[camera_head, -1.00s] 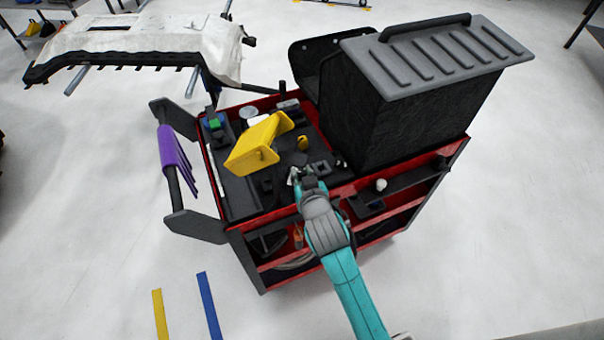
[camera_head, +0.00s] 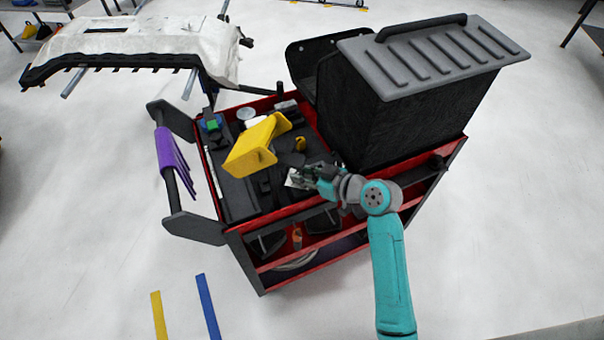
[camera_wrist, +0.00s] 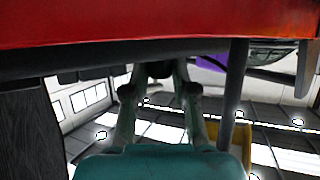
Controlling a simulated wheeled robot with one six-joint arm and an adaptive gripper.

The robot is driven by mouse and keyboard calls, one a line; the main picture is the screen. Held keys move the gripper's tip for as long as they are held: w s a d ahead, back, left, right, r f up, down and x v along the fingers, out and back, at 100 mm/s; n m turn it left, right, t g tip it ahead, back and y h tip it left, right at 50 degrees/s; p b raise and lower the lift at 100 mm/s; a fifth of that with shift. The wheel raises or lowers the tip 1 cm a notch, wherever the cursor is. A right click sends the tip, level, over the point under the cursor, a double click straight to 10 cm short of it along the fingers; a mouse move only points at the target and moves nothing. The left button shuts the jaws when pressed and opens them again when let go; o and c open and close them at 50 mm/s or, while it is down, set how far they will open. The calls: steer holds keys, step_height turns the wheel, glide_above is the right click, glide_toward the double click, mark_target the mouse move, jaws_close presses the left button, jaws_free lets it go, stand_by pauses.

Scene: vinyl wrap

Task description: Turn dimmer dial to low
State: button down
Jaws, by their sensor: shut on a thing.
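My gripper (camera_head: 298,178) is at the front part of the cart's black top, reaching in from the right. In the wrist view its two fingers (camera_wrist: 160,75) close in on a small dark part (camera_wrist: 160,68), which seems to be the dimmer dial. The dial's markings and setting cannot be read. In the head view my gripper covers the dial. A small pale surface shows at the fingertips.
The red cart (camera_head: 250,282) carries a tilted yellow holder (camera_head: 252,148) left of my gripper and a large black bin with a grey lid (camera_head: 430,60) at right. Purple strips (camera_head: 170,165) hang on the left handle.

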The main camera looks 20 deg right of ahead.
steer(key=shift+w+d+n+g+y, duration=0.1)
steer(key=shift+d+n+g+y, duration=0.1)
steer(key=shift+n+g+y, duration=1.85)
steer(key=shift+f+n, duration=0.1)
steer(key=shift+n, duration=0.15)
steer(key=c, duration=1.2)
jaws_free()
steer(key=v, duration=1.2)
steer(key=shift+a, duration=0.1)
